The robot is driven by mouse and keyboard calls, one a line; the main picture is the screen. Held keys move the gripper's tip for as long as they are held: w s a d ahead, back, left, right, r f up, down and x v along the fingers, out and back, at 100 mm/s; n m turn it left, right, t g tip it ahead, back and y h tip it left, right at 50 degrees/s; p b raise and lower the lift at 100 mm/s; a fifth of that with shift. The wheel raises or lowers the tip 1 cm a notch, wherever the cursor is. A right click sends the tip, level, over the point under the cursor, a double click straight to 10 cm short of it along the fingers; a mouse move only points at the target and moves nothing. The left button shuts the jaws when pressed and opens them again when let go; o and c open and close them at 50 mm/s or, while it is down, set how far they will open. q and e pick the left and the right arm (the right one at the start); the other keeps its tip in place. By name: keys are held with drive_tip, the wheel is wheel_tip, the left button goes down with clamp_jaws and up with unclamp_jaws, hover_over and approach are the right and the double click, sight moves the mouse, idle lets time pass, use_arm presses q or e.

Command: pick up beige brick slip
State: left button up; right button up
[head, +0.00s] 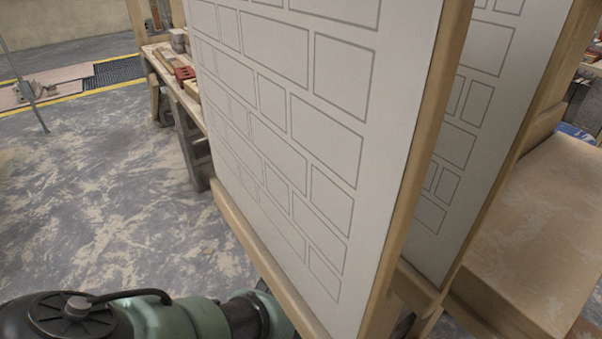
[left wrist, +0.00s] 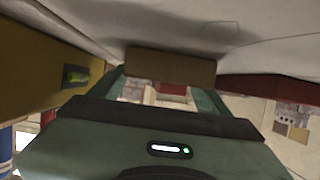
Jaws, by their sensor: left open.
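In the left wrist view a tan-brown block (left wrist: 170,67), which looks like the beige brick slip, lies across the tips of my left gripper (left wrist: 160,83). The gripper is open, with a green finger on either side. I cannot tell whether the fingers touch the block. In the head view my left arm comes in at the bottom left, and its gripper is hidden behind the white panel (head: 300,90). My right gripper is in neither view.
A yellow spirit level (left wrist: 30,75) is close on the left in the wrist view, with a pale surface (left wrist: 220,30) above. In the head view a wooden workbench (head: 180,95) with red bricks (head: 185,73) stands behind the panel. Open floor (head: 90,200) is at left.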

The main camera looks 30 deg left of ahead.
use_arm(q)
clamp_jaws()
drive_tip(key=shift+w+r, duration=0.1)
drive_tip(key=shift+r, duration=0.1)
